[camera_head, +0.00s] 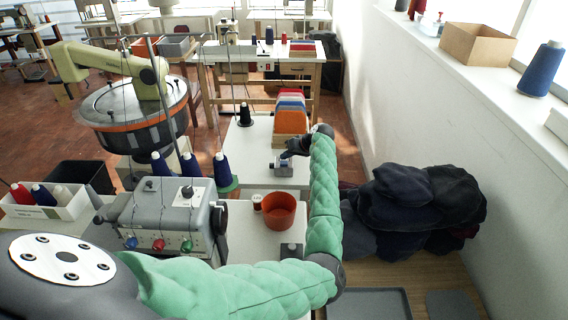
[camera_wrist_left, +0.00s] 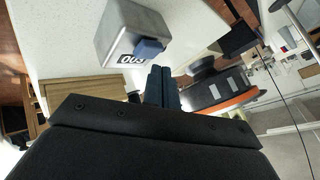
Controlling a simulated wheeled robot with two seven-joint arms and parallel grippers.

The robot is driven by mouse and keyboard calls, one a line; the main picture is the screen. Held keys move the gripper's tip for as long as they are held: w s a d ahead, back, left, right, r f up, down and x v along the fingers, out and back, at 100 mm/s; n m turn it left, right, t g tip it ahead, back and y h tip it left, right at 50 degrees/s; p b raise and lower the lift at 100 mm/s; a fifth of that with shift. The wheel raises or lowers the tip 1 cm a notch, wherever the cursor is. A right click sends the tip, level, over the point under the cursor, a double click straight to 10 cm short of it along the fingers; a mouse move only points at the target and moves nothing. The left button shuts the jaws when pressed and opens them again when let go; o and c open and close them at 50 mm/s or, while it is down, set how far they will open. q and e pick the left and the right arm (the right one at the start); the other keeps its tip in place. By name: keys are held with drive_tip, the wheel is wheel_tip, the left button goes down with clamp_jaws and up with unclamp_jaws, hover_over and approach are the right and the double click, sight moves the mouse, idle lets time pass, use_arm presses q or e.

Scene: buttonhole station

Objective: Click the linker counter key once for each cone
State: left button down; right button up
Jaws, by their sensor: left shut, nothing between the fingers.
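The linker counter (camera_head: 283,169) is a small grey box on the white table, with a blue key on top. In the left wrist view the counter (camera_wrist_left: 117,28) shows a small digit window and the blue key (camera_wrist_left: 149,49). My left gripper (camera_head: 289,153) is at the counter, partly hidden by its own wrist in the head view. In the wrist view its fingers (camera_wrist_left: 161,72) are shut and empty, their tips close to the key; I cannot tell whether they touch. Navy cones (camera_head: 222,170) stand around the grey machine, and a black cone (camera_head: 245,115) stands behind.
An orange bowl (camera_head: 279,211) stands on the near table. A wooden rack of coloured panels (camera_head: 290,120) stands behind the counter. A white tray (camera_head: 62,212) holds several cones at left. A dark cloth heap (camera_head: 425,205) lies right of my arm, by the wall.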

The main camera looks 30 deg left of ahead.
sight(287, 163)
idle(0.4)
use_arm(q)
drive_tip(key=shift+f, duration=0.4)
drive_tip(key=shift+f+b, duration=0.45)
drive_tip(key=shift+f, duration=0.1)
idle(1.1)
drive_tip(key=shift+r, duration=0.1)
drive_tip(key=shift+r+p, duration=0.6)
drive_tip(key=shift+r, duration=0.3)
drive_tip(key=shift+r+p, duration=1.5)
drive_tip(key=shift+r, duration=1)
idle(0.6)
